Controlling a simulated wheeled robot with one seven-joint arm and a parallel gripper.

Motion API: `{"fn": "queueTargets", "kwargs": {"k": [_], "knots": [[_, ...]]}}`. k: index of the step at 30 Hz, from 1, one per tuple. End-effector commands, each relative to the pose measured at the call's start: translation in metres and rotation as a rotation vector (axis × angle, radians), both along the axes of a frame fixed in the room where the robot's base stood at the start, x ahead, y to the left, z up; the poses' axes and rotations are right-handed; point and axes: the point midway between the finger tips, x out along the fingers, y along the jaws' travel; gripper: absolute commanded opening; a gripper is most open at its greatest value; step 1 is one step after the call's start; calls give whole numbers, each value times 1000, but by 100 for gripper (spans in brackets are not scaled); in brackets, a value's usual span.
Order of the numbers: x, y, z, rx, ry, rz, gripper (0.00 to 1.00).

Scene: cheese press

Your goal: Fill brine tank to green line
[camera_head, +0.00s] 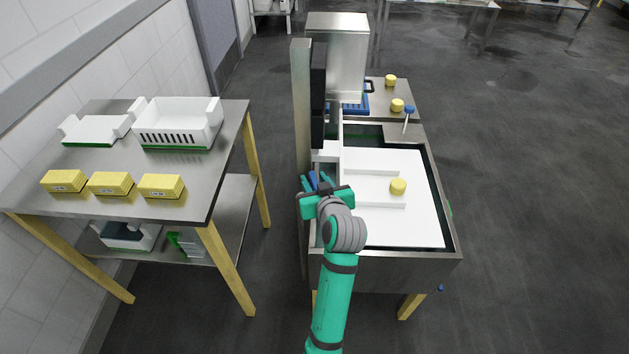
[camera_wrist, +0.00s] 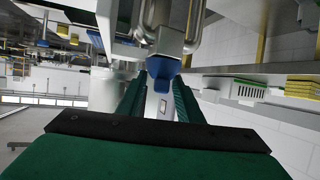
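The brine tank (camera_head: 453,250) is a metal-walled basin at the centre right in the head view, with a large white surface (camera_head: 420,222) inside it. A small green mark (camera_head: 449,210) shows at its right side. I cannot make out the liquid level. My gripper (camera_head: 314,183) is at the tank's left edge, by a blue handle (camera_head: 312,178). In the wrist view, the blue handle (camera_wrist: 163,68) sits below metal pipework (camera_wrist: 172,38), between the tips of my green fingers, which stand apart. I cannot tell whether they touch it.
A yellow cheese (camera_head: 398,187) rests on the white surface. A tall metal column (camera_head: 302,110) stands at the tank's back left. A side table (camera_head: 225,150) at left holds yellow blocks (camera_head: 110,184) and a white slotted mould (camera_head: 178,121). Open floor lies to the right.

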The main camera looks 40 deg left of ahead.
Motion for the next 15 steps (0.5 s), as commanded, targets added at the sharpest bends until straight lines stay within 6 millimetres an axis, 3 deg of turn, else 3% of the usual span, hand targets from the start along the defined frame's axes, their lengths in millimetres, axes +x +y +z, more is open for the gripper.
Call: {"fn": "queueTargets", "kwargs": {"k": [1, 4, 5, 15], "knots": [[0, 0, 0, 0, 0, 0, 26], [0, 0, 0, 0, 0, 0, 2], [0, 0, 0, 0, 0, 0, 0], [-1, 1, -2, -5, 3, -67, 0]]}}
